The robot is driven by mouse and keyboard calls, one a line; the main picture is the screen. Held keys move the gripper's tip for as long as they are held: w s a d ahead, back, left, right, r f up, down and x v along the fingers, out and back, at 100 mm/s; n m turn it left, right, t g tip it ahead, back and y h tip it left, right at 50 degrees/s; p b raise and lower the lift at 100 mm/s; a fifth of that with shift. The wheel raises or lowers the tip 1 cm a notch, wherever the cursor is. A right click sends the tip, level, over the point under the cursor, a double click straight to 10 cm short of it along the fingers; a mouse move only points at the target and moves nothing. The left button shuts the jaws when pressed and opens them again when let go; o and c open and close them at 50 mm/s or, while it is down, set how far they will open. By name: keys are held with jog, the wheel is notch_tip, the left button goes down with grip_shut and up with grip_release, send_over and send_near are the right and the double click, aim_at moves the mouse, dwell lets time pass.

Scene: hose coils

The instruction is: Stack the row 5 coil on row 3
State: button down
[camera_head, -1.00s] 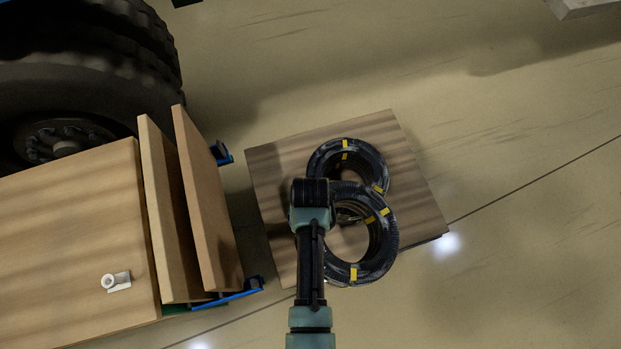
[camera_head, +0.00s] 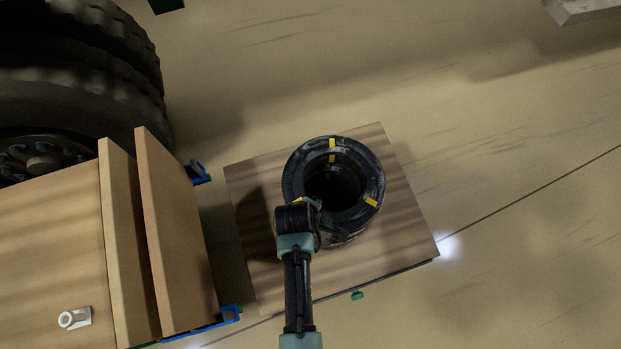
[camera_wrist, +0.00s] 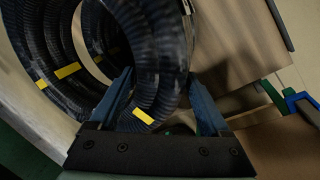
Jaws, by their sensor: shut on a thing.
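A black ribbed hose coil with yellow tape bands (camera_head: 361,216) is gripped at its near-left rim by my gripper (camera_head: 304,210). In the wrist view my gripper (camera_wrist: 160,85) has its two blue fingers on either side of that coil's wall (camera_wrist: 158,50). Another black coil with yellow tape shows behind it in the wrist view (camera_wrist: 45,60). In the head view the held coil lies over the other one, nearly lined up, and hides most of it. I cannot tell whether they touch. No row labels are readable.
The coils are above a square wooden board (camera_head: 405,235) with bare surface around them. Upright wooden panels (camera_head: 178,235) with blue brackets stand to the left, beside a wooden box top (camera_head: 50,265). A large tyre (camera_head: 80,70) is at upper left.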

jog(key=shift+w+r, duration=0.25)
jog(key=shift+w, duration=0.05)
dwell(0.4)
jog(key=shift+f+b, duration=1.55)
jog(key=shift+f, duration=0.95)
jog(key=shift+f, duration=0.6)
dwell(0.6)
grip_release()
jog(key=shift+s+f, duration=0.25)
jog(key=shift+s, duration=0.15)
jog(key=shift+w+r, duration=0.1)
jog(key=shift+r, duration=0.15)
